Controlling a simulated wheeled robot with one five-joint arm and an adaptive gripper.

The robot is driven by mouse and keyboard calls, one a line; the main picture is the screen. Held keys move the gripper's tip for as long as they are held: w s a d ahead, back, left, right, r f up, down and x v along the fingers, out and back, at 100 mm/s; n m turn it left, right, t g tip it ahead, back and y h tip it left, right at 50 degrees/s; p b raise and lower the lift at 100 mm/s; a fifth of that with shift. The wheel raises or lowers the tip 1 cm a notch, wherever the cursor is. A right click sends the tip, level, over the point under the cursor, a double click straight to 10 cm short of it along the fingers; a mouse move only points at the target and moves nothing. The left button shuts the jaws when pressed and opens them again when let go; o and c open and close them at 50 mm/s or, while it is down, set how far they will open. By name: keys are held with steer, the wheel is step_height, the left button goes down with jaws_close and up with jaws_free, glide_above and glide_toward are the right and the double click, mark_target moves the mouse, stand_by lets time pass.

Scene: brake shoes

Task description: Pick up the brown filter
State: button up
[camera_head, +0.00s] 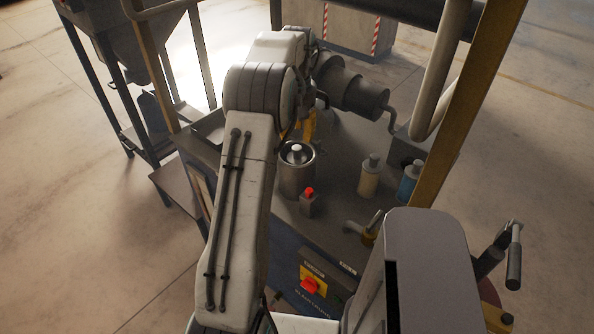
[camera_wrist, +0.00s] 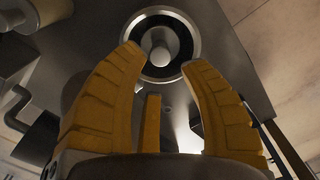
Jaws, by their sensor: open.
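A tan-brown cylindrical filter (camera_head: 369,178) with a pale top stands upright on the dark machine top, right of centre in the head view. My gripper (camera_head: 308,126) shows only as a bit of yellow behind my arm, to the left of and beyond the tan filter. In the wrist view my gripper (camera_wrist: 161,60) is open, with its yellow fingers spread and nothing between them. Its fingertips lie in front of a round metal cup (camera_wrist: 196,38) with a pale central post. How close they are to the cup is unclear.
The metal cup (camera_head: 297,180) stands left of the tan filter. A blue bottle (camera_head: 409,182) stands close on its right. A yellow post (camera_head: 468,100) rises at the right.

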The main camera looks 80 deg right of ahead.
mark_target(297, 148)
steer(key=shift+d+f+p, duration=0.1)
steer(key=shift+f+p, duration=0.5)
steer(key=shift+f, duration=2.9)
jaws_close()
steer(key=shift+r, duration=0.1)
